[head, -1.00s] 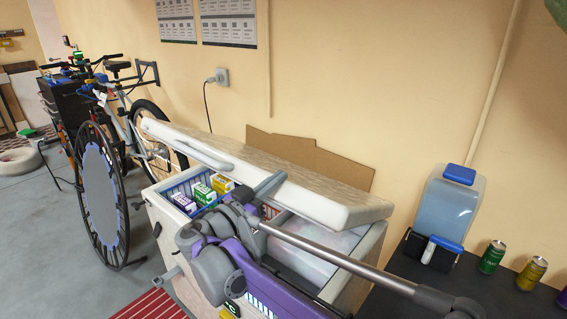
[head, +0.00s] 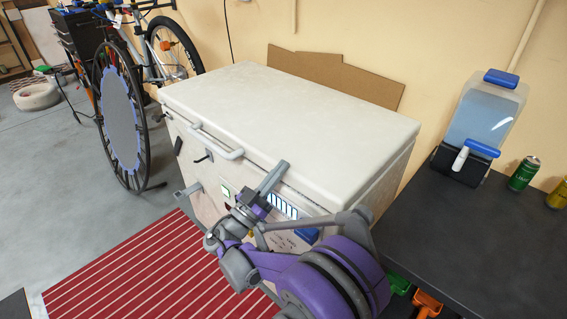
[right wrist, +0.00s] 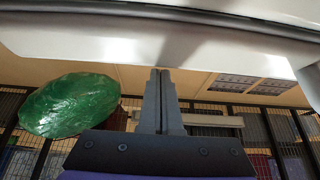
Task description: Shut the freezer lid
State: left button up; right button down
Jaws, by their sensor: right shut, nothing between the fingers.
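The white freezer (head: 205,168) stands in the middle of the head view. Its lid (head: 290,110) lies flat over the top, with a pale bar handle (head: 215,143) on the front edge. A thin dark seam shows beneath the lid's front edge; I cannot tell whether it is fully seated. My right gripper (head: 283,166) is shut and empty at the lid's front edge, right of the handle. In the right wrist view its fingers (right wrist: 161,74) are together just below a pale edge, and contact is unclear. The freezer's inside is hidden. My left gripper is out of view.
A dark table (head: 480,240) with a blue-capped water container (head: 485,120) and a green can (head: 523,173) is at the right. A bicycle wheel (head: 120,115) stands left. A red striped mat (head: 150,270) lies in front. Cardboard (head: 335,78) stands behind.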

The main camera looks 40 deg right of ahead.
notch_tip(320, 180, up, 5)
jog(key=p, duration=0.4)
jog(key=a+f, duration=0.7)
jog(key=shift+s+a+f, duration=0.15)
jog(key=shift+s+a, duration=0.25)
jog(key=shift+a, duration=0.1)
